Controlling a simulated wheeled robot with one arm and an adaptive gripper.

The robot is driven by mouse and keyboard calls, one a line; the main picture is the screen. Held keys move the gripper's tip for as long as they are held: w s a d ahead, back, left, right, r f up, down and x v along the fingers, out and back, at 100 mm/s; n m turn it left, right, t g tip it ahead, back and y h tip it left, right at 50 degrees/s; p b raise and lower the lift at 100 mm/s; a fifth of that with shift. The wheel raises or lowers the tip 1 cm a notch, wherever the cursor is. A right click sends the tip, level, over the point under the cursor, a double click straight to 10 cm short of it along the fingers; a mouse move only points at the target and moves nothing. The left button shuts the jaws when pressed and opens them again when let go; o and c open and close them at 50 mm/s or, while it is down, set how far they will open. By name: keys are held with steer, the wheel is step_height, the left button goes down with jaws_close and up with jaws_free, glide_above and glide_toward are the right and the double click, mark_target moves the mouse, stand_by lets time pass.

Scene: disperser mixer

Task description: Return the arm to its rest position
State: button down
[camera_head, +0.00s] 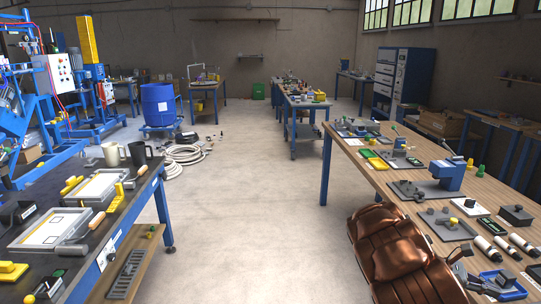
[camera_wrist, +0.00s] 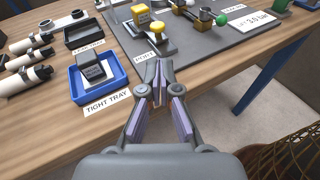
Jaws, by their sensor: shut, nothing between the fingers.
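My gripper (camera_wrist: 158,78) is in the middle of the wrist view, with its fingertips together and empty. It is over the front edge of the wooden table (camera_wrist: 215,113), pointing towards the table's things. A blue tray (camera_wrist: 124,92) labelled TIGHT TRAY, holding a grey block (camera_wrist: 94,68), lies just left of the fingers. The tray also shows at the lower right of the head view (camera_head: 515,293). Beyond the fingertips is a grey board (camera_wrist: 186,64) with a yellow-topped part (camera_wrist: 141,15). No contact between gripper and table things shows.
White and black cylinders (camera_wrist: 26,80) lie left of the tray. In the head view, a blue press (camera_head: 449,174) stands on the right-hand table (camera_head: 341,145). A dark bench (camera_head: 146,185) is at left. The floor (camera_head: 250,215) between them is clear.

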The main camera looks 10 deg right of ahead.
steer(key=s+a+r+m+t+y, duration=0.1)
steer(key=s+a+r+m+y, duration=0.2)
steer(key=a, duration=0.4)
steer(key=s+a+r+m+y, duration=0.1)
steer(key=s+a+r+m, duration=0.35)
steer(key=a, duration=0.35)
steer(key=s+a+m+t+y, duration=0.1)
steer(key=s+a+t+y, duration=0.1)
steer(key=a, duration=0.8)
steer(key=s+a+f+m+t+y, duration=0.1)
steer(key=s+a+y, duration=0.3)
steer(key=a, duration=0.7)
steer(key=s+a+f+m+t+y, duration=0.1)
steer(key=s+a+t+y, duration=0.1)
steer(key=a, duration=0.8)
steer(key=shift+s+a+t+y, duration=0.4)
steer(key=shift+s+t, duration=0.2)
steer(key=shift+s, duration=0.25)
steer(key=shift+d, duration=0.25)
